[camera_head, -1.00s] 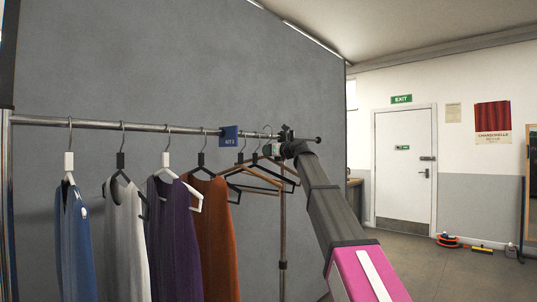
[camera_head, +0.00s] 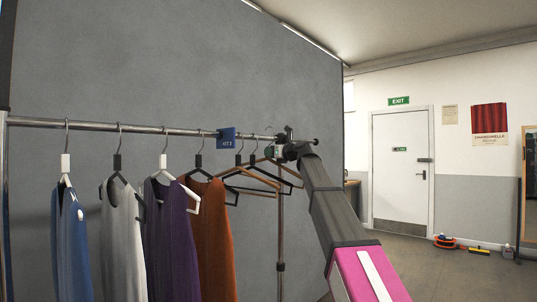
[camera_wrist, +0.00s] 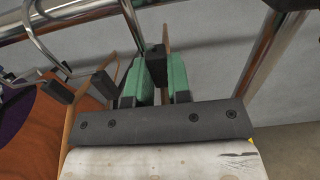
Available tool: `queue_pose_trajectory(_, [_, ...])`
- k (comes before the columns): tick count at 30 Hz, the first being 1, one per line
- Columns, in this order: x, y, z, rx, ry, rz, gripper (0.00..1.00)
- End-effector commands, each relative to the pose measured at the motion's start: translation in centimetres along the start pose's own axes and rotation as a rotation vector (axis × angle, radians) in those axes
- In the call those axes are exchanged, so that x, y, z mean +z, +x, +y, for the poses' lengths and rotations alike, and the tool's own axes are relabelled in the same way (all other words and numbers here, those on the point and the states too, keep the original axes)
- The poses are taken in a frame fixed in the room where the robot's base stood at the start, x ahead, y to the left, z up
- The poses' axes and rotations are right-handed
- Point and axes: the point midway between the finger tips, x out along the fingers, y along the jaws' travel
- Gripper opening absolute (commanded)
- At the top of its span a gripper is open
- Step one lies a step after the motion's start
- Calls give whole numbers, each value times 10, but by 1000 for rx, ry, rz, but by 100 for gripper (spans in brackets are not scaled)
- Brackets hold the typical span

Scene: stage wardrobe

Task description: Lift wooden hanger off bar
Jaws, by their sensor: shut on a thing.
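My gripper (camera_head: 281,152) is at the right end of the clothes rail (camera_head: 190,132), just below bar height. In the wrist view, its green pads (camera_wrist: 156,84) are shut on the dark neck of the wooden hanger (camera_wrist: 166,34). A metal hook (camera_wrist: 131,20) rises from there and leaves the top of the picture. In the head view a hook (camera_head: 289,131) shows above my gripper, close to the bar; I cannot tell whether it still rests on it. My gripper and arm hide part of this hanger.
Other empty hangers (camera_head: 250,189) hang just left of my gripper, close together. Further left hang an orange garment (camera_head: 214,240), a purple one (camera_head: 172,250), a white one (camera_head: 124,250) and a blue one (camera_head: 70,250). A blue sign (camera_head: 227,138) sits on the bar. A rail post (camera_head: 281,235) stands below.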

Motion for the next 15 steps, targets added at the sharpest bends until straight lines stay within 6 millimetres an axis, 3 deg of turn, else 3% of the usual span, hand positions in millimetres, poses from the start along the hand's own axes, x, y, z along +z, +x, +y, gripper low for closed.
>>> queue_pose_trajectory(15, [0, -23, 1, 1, 0, 0, 0])
